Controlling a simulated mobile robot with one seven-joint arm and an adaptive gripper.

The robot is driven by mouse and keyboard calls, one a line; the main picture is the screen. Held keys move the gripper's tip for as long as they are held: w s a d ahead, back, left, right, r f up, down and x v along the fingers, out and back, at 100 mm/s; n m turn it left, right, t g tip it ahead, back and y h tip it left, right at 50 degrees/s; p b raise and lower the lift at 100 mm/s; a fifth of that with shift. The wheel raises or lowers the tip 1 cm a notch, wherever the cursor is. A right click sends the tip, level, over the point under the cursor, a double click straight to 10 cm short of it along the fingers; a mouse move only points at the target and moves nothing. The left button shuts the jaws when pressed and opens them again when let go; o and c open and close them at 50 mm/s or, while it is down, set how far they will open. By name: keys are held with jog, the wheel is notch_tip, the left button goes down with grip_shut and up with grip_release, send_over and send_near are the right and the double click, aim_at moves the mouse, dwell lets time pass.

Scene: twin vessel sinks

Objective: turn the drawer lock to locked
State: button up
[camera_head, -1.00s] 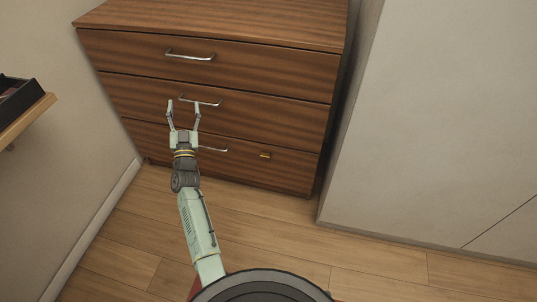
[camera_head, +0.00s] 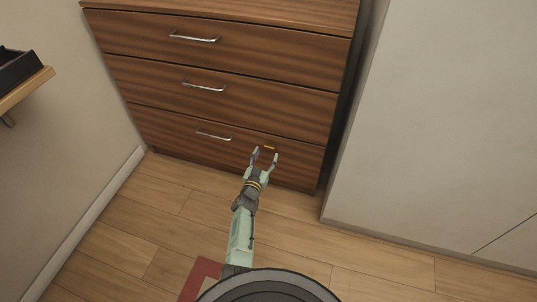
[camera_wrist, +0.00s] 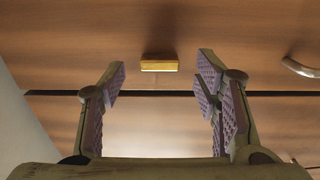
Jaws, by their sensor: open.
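The drawer lock is a small brass-coloured bar (camera_head: 269,148) on the right part of the bottom drawer (camera_head: 170,124) of a wooden chest. In the wrist view the lock (camera_wrist: 159,63) lies lengthwise across the picture, ahead of and between my fingers. My gripper (camera_head: 264,153) is open and empty, close in front of the lock. The wrist view shows its two padded fingers (camera_wrist: 160,82) apart, one at each side of the lock's line. The lock appears a little beyond the fingertips, and I see no contact.
The bottom drawer's metal handle (camera_head: 213,135) is left of the lock. A pale wall block (camera_head: 420,120) stands right of the chest. A wooden shelf (camera_head: 25,88) with a dark tray (camera_head: 18,68) is at the far left. The wood floor (camera_head: 150,235) before the chest is mostly clear.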

aim_at(270, 146)
jog(key=b+x, duration=0.1)
jog(key=x, duration=0.2)
jog(key=shift+w+d+r, duration=0.1)
jog(key=shift+w+d, duration=0.05)
jog(key=shift+w, duration=0.15)
jog(key=shift+c, duration=0.4)
jog(key=c, duration=1.1)
